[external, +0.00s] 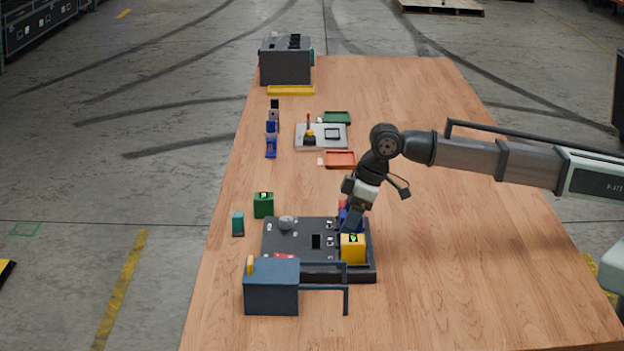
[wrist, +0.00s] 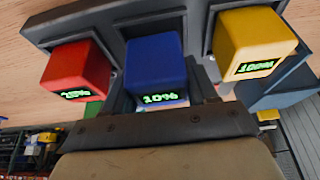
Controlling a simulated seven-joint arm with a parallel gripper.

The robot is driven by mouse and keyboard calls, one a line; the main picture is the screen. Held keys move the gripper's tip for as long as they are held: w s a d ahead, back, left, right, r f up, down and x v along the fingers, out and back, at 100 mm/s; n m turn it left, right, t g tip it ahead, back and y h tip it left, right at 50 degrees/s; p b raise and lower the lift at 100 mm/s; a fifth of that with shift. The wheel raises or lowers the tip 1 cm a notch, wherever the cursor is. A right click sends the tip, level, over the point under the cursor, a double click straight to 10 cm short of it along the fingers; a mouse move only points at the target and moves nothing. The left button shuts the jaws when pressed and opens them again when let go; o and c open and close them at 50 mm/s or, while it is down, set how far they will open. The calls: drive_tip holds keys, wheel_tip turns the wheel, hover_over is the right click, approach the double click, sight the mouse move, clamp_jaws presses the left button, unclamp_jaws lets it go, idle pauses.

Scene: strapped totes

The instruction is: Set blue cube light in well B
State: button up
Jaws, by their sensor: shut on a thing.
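The blue cube (wrist: 155,66) is between the red cube (wrist: 75,68) and the yellow cube (wrist: 255,36) in the wrist view, all in one row at the dark unit. Its face reads 10%; the yellow one reads 100%. My gripper (wrist: 158,105) is shut on the blue cube; its fingers are mostly hidden. In the external view my gripper (external: 350,211) points down at the right side of the dark unit (external: 290,237). The yellow cube (external: 352,249) stands at its front right corner. No letter for well B is readable.
A dark blue box with rails (external: 272,288) stands in front. A grey tray (external: 313,143), small coloured trays and a grey machine (external: 286,63) lie farther back. The table's right side is clear.

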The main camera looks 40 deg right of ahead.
drive_tip(key=shift+f, duration=0.65)
drive_tip(key=o, duration=1.3)
drive_tip(key=shift+s, duration=0.1)
drive_tip(key=shift+o, duration=0.2)
drive_tip(key=shift+o, duration=1)
drive_tip(key=shift+r, duration=4.5)
